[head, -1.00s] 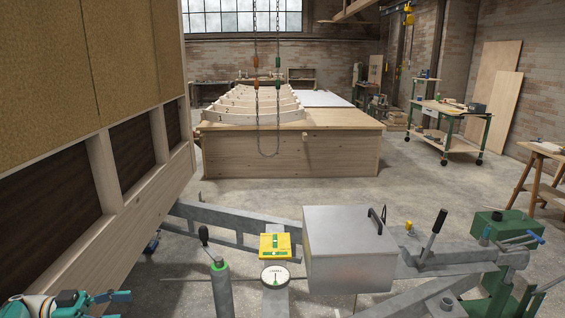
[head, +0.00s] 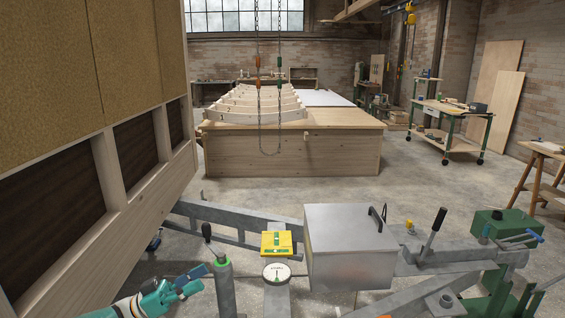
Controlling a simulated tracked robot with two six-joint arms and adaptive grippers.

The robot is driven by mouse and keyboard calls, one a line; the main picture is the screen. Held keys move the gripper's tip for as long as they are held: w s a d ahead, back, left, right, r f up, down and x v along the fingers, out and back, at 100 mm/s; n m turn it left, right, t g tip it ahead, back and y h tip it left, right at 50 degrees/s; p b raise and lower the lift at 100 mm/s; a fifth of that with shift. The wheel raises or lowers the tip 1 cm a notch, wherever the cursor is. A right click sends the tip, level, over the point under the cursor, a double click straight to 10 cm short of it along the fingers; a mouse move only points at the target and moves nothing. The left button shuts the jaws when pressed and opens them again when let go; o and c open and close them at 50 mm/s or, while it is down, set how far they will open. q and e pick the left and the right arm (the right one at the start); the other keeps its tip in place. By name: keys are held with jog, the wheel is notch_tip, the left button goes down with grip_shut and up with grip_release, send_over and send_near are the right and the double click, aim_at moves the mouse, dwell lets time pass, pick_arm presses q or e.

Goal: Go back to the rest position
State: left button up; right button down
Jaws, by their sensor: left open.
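My left gripper (head: 199,279) is in the lower left of the head view, teal and white. Its fingers are apart with nothing seen between them, and they point to the right. They are just left of the grey post with a green collar (head: 224,290) and black-knobbed handle; I cannot tell whether they touch it. The wooden frame of the trailer hut wall (head: 110,235) is left of and behind the gripper. My right gripper is not seen.
A grey metal box (head: 348,250) sits on the trailer drawbar. Left of it are a yellow level (head: 277,243) and a round dial (head: 277,273). A green vice-like clamp (head: 495,224) stands at right. Open concrete floor (head: 300,192) lies beyond.

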pick_arm(q)
jog(key=w+d+f+n+t+y, duration=0.4)
jog(key=d+f+n+t+y, duration=0.2)
jog(key=f+n+t+y, duration=0.45)
jog(key=s+d+f+n+g+y, duration=0.2)
jog(key=s+f+n+y, duration=0.3)
jog(key=f, duration=0.4)
jog(key=s+f+n+g+y, duration=0.2)
jog(key=s+f+g, duration=0.4)
jog(key=s+f, duration=0.75)
jog(key=s+f+m+g, duration=0.1)
jog(key=s+f+g, duration=0.1)
jog(key=s, duration=0.6)
jog(key=s+f+m+g+y, duration=0.1)
jog(key=s+f+m+g, duration=0.1)
jog(key=s+g, duration=0.3)
jog(key=s, duration=0.4)
jog(key=shift+a, duration=0.4)
jog(key=shift+c, duration=0.2)
